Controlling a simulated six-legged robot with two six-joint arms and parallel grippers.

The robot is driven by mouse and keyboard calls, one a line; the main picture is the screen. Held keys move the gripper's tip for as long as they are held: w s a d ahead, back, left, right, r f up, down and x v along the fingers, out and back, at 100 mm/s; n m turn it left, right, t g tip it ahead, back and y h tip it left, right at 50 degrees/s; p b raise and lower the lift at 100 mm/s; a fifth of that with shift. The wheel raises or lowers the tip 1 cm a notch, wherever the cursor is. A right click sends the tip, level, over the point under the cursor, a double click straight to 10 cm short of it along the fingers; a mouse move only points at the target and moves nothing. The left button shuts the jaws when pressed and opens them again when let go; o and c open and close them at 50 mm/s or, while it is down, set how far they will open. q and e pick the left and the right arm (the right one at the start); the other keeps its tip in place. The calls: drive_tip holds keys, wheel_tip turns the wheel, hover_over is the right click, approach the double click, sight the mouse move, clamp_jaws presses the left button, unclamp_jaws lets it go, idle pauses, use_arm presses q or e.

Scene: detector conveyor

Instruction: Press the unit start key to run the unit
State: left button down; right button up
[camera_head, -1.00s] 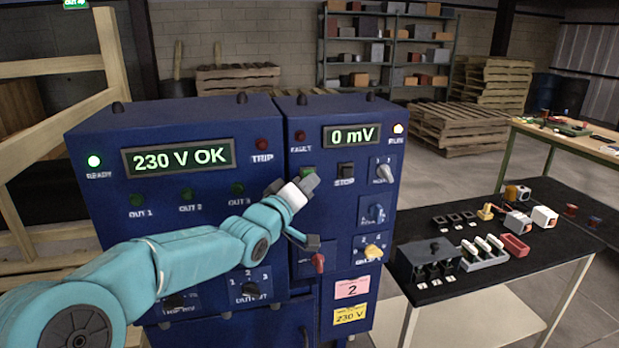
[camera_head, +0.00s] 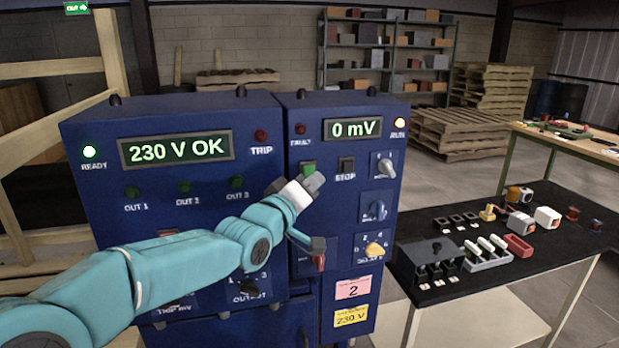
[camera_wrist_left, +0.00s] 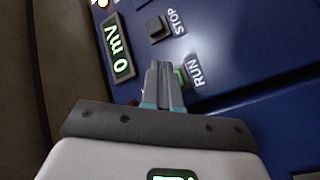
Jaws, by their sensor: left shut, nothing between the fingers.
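The green start key (camera_head: 308,167) sits on the right-hand blue cabinet, left of the dark STOP key (camera_head: 346,165). In the left wrist view the green key (camera_wrist_left: 181,75) is partly hidden behind my fingers, beside the RUN label. My left gripper (camera_head: 317,181) is shut and empty, its tips just below and in front of the green key. In the wrist view its tips (camera_wrist_left: 165,66) are close together at the key; I cannot tell whether they touch it. The RUN lamp (camera_head: 400,123) glows yellowish. The display (camera_head: 352,129) reads 0 mV. My right gripper is not in view.
The left cabinet display (camera_head: 176,149) reads 230 V OK, with the READY lamp (camera_head: 89,152) green. A black table (camera_head: 560,250) with small parts stands right.

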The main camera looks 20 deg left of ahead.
use_arm(q)
drive_tip(key=s+d+b, duration=0.2)
drive_tip(key=s, duration=0.1)
drive_tip(key=shift+s+d+b, duration=0.1)
drive_tip(key=shift+b, duration=0.3)
idle(0.5)
